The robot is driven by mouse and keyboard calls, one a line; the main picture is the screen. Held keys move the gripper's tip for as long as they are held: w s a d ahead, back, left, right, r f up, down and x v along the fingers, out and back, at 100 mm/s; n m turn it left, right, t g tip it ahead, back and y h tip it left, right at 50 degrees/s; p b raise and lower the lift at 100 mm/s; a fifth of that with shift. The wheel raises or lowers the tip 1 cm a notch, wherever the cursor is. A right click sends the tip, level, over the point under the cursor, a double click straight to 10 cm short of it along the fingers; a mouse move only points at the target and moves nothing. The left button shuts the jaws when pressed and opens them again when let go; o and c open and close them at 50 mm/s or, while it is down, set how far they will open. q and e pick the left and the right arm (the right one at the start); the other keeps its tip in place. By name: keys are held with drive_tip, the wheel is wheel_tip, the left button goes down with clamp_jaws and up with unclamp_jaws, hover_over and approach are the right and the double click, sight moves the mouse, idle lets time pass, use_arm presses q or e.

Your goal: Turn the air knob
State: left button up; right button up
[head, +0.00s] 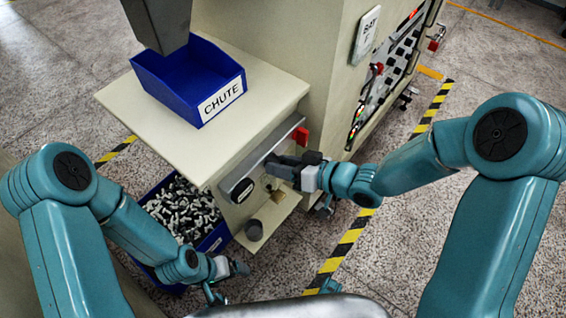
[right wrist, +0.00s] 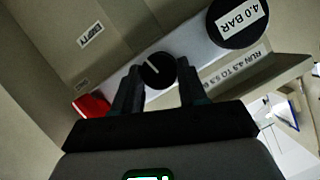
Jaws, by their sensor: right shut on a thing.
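The air knob (right wrist: 156,70) is a round black knob with a white pointer line, on a pale panel strip (right wrist: 185,45). It sits between the fingertips of my right gripper (right wrist: 158,80), which is shut on it. The pointer slants slightly to the upper left in the right wrist view. In the head view my right gripper (head: 272,164) covers the knob. A round black gauge (right wrist: 238,20) beside it reads 4.0 BAR; it also shows in the head view (head: 242,190). My left gripper (head: 226,280) hangs low, empty, with its fingers apart.
A label (right wrist: 232,66) below the gauge starts "RUN 4.3 TO 5.3". A red part (head: 300,136) sits at the panel's end. A blue CHUTE bin (head: 190,85) stands on the cabinet top.

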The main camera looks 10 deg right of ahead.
drive_tip(key=o, duration=1.1)
drive_tip(key=shift+c, duration=0.2)
drive_tip(key=p+v, duration=0.4)
drive_tip(key=v, duration=1.2)
drive_tip(key=shift+s, duration=0.15)
